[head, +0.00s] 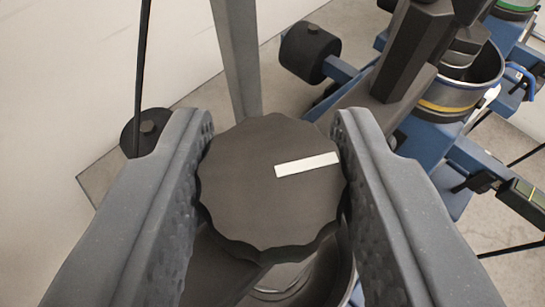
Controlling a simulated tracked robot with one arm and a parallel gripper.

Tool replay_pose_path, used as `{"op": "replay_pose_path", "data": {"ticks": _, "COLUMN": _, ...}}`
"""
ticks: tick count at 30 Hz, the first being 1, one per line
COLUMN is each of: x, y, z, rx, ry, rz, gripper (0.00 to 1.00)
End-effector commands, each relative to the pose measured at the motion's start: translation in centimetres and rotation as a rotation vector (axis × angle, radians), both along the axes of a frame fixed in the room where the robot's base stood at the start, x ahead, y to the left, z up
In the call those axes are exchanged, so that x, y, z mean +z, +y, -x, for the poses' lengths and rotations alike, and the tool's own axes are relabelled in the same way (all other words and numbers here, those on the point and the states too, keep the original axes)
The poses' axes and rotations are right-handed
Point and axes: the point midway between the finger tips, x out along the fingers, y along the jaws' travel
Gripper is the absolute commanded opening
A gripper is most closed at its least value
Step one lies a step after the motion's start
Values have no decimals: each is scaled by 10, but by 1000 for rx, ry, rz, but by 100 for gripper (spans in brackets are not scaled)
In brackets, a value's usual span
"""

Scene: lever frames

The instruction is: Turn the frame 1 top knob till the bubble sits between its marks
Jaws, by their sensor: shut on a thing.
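A dark, scalloped round knob (250,200) fills the middle of the head view. A white bar mark (307,165) on its top face points to the right and slightly up. My gripper (272,135) is shut on this knob, one textured finger on its left side and one on its right. Most of what lies below the knob is hidden.
A grey upright post (237,60) stands just behind the knob. Blue frame parts with a dark cylindrical weight (309,52) and a metal cup with a yellow band (455,90) stand at the back right. A pale wall (65,80) is on the left. Thin black rods flank the scene.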

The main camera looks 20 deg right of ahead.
Motion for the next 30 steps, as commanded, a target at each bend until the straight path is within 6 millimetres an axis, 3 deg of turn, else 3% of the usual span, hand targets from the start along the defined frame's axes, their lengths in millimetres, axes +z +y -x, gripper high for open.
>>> {"op": "replay_pose_path", "data": {"ticks": 6, "x": -7, "y": 2, "z": -2, "rx": -82, "ry": -1, "rz": -4, "gripper": 12}}
{"op": "replay_pose_path", "data": {"ticks": 30, "x": 0, "y": 4, "z": -3, "rx": -426, "ry": 6, "rz": -7, "gripper": 12}}
